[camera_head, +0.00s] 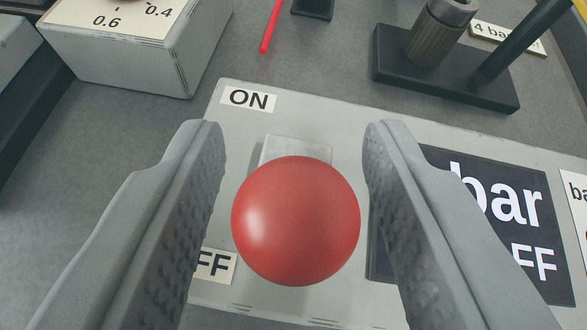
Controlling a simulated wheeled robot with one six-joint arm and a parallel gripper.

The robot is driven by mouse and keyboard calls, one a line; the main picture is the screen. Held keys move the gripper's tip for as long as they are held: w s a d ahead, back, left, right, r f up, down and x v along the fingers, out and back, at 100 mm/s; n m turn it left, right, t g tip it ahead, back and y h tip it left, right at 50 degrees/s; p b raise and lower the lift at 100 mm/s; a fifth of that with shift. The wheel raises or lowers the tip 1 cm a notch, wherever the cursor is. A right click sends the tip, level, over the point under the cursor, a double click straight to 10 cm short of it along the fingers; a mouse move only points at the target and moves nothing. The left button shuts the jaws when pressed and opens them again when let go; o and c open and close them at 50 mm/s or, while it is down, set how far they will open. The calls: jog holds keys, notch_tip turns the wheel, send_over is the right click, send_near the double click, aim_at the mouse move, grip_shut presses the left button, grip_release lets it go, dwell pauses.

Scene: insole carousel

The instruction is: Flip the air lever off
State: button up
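The air lever shows as a red ball knob (296,221), seen almost end-on between the fingers of my gripper (293,150). The gripper is open, with a visible gap on both sides of the knob. The lever's shaft is hidden behind the knob. A pale grey block (297,149) shows just above the knob on the grey panel (330,115). An ON label (248,99) is at the panel's upper left. An OFF label (216,265) at the lower left is partly covered by the left finger.
A dark display (505,205) reading "bar" and "FF" is right of the knob, partly behind the right finger. A box with a dial face (140,62) stands upper left. A dark base with a knurled metal post (430,40) and a black rod is upper right. A thin red stick (270,27) lies at the top.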

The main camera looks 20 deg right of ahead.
dwell(0.6)
jog(key=v, duration=1.7)
jog(key=shift+s+a+r, duration=0.1)
jog(key=shift+s+r, duration=0.05)
jog(key=s+a+r+n+t+y, duration=0.1)
jog(key=s+a+r+t+y, duration=0.1)
jog(key=s+a+r+t, duration=0.2)
jog(key=s+a+r, duration=0.1)
jog(key=s+r, duration=0.2)
jog(key=r, duration=0.2)
jog(key=shift+a+t, duration=0.25)
jog(key=shift+t, duration=0.15)
jog(key=shift+s, duration=0.1)
dwell(1.4)
